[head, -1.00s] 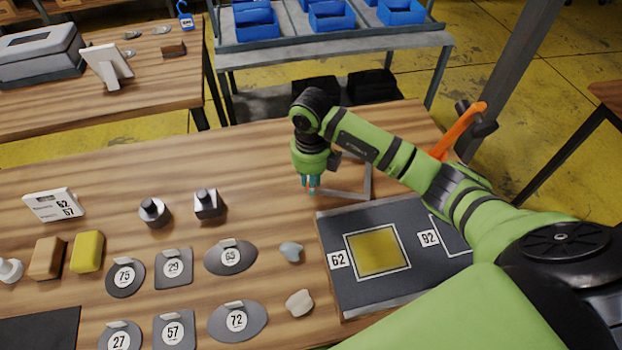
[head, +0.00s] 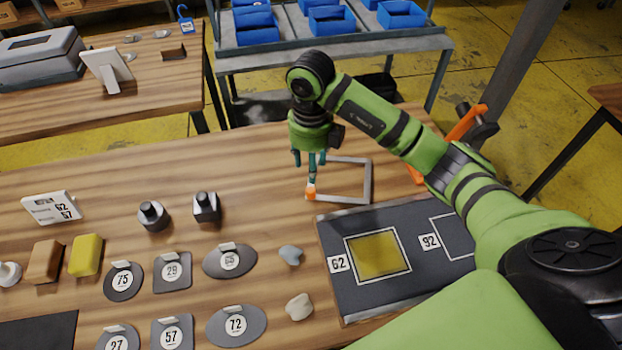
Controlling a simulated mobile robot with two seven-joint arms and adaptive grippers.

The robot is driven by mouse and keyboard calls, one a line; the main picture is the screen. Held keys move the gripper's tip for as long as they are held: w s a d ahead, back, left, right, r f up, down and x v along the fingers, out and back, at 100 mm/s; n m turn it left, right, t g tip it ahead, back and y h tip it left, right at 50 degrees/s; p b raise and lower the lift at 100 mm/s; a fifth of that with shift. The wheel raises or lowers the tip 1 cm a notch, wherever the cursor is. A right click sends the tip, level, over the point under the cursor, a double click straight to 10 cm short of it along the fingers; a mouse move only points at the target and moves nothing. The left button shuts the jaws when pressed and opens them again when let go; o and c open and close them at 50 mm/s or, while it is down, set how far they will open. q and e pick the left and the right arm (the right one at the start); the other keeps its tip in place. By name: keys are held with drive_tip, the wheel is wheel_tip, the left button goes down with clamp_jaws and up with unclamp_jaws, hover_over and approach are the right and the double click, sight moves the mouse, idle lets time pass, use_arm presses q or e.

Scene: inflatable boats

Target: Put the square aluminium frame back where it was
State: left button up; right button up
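The square aluminium frame (head: 367,180) lies flat on the wooden table, just beyond the dark board (head: 335,290). An orange piece (head: 311,191) sits at its near left corner. My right gripper (head: 310,172) hangs just above the frame's left side, fingers pointing down. Its fingers look spread apart, with nothing visibly held between them. The fingers partly hide the frame's left side. The board has a yellow square (head: 378,254) outlined in white beside label 62, and another outlined area beside label 92, partly hidden by my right arm. My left gripper is not in view.
Grey numbered plates (head: 229,261), two dark-knobbed blocks (head: 206,207) and two small stones (head: 299,307) lie left of the board. A sign (head: 52,208) reads 62 and 57. Table space left of the frame is clear.

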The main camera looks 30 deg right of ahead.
wheel_tip(320, 180, up, 5)
drive_tip(key=shift+r, duration=0.2)
drive_tip(key=shift+s, duration=0.1)
idle(0.4)
